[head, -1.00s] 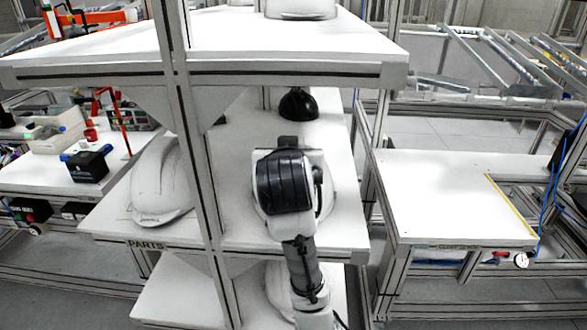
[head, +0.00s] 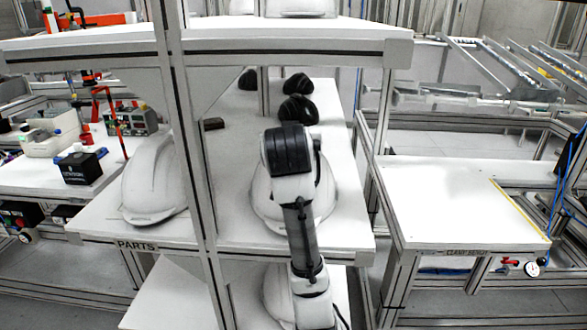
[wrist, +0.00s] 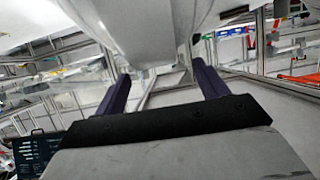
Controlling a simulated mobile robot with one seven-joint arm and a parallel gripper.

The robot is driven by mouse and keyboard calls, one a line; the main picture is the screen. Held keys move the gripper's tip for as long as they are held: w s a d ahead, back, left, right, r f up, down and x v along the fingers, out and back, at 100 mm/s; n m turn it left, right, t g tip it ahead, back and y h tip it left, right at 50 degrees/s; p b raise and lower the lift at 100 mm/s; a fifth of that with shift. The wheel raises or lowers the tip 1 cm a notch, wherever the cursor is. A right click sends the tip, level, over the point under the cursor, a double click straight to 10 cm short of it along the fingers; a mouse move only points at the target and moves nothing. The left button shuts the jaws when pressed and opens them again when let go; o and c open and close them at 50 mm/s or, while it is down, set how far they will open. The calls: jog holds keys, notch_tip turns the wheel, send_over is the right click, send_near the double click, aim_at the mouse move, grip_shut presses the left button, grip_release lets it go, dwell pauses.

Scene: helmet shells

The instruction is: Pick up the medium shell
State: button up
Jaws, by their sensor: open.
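White helmet shells stand on the shelf unit. One shell (head: 152,180) is at the left of the middle shelf, and another shell (head: 264,197) is on that shelf partly hidden behind my arm. A third shell (head: 277,293) shows in part on the shelf below. I cannot tell for sure which is the medium one. In the wrist view my gripper (wrist: 160,80) is open, its two dark fingers apart with nothing between them. A large white shell surface (wrist: 145,28) fills the top of that view, close above and beyond the fingers. In the head view the fingers are hidden by my arm.
The middle shelf (head: 230,232) carries a PARTS label. A grey upright post (head: 195,150) stands between the two shells. The top shelf (head: 280,48) overhangs them. Dark rounded objects (head: 298,108) lie farther back. A mostly bare white table (head: 450,200) stands at right.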

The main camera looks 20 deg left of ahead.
jog(key=p+x, duration=0.1)
jog(key=x, duration=0.3)
jog(key=shift+w, duration=0.35)
jog(key=shift+c, duration=0.2)
grip_shut()
